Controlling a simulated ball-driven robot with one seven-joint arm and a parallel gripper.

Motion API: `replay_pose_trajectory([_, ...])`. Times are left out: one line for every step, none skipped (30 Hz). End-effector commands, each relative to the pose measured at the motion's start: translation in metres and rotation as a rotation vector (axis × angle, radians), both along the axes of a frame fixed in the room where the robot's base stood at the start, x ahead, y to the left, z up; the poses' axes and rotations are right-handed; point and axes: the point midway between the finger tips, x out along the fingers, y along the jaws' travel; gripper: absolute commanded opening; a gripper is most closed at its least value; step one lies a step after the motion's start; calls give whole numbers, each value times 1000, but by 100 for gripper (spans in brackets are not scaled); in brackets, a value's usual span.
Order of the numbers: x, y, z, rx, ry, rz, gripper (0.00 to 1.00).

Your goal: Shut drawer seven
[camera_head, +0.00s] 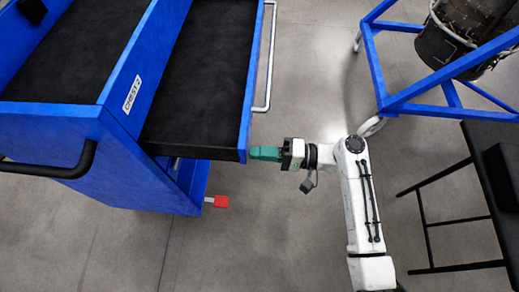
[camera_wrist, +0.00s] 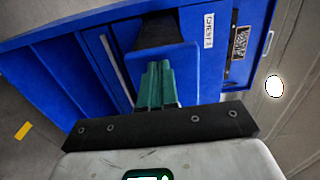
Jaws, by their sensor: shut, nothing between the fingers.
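A blue chest (camera_head: 85,122) with a small white label stands at the left. One drawer (camera_head: 200,75) with a black-lined bottom and a blue front is pulled out to the right; no number seven shows on it. A silver bar handle (camera_head: 268,60) runs along its front. My gripper (camera_head: 253,153) is shut and empty, with its green fingers at the near end of the drawer front. It seems to touch the front, but contact is not certain. In the wrist view, the shut fingers (camera_wrist: 157,72) point at the blue drawer front (camera_wrist: 185,62).
A blue frame stand (camera_head: 400,100) holding a dark cylindrical part (camera_head: 440,45) is at the upper right. A black table (camera_head: 495,150) with thin legs is at the right. A red pedal-like piece (camera_head: 221,201) sticks out low by the chest. Grey floor is open below the drawer.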

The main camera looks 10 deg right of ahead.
Motion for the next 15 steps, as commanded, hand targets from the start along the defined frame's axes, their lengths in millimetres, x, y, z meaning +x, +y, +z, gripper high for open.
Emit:
replay_pose_trajectory([0, 2, 0, 0, 0, 1, 0])
replay_pose_trajectory([1, 3, 0, 0, 0, 1, 0])
replay_pose_trajectory([1, 3, 0, 0, 0, 1, 0])
replay_pose_trajectory([1, 3, 0, 0, 0, 1, 0])
replay_pose_trajectory([1, 3, 0, 0, -1, 1, 0])
replay_pose_trajectory([1, 3, 0, 0, -1, 1, 0])
replay_pose_trajectory([1, 3, 0, 0, -1, 1, 0])
replay_pose_trajectory([1, 3, 0, 0, -1, 1, 0])
replay_pose_trajectory([1, 3, 0, 0, -1, 1, 0])
replay_pose_trajectory([1, 3, 0, 0, -1, 1, 0])
replay_pose_trajectory([1, 3, 0, 0, -1, 1, 0])
replay_pose_trajectory([1, 3, 0, 0, -1, 1, 0])
replay_pose_trajectory([1, 4, 0, 0, -1, 2, 0])
replay_pose_trajectory([1, 5, 0, 0, -1, 2, 0])
replay_pose_trajectory([2, 7, 0, 0, -1, 3, 0])
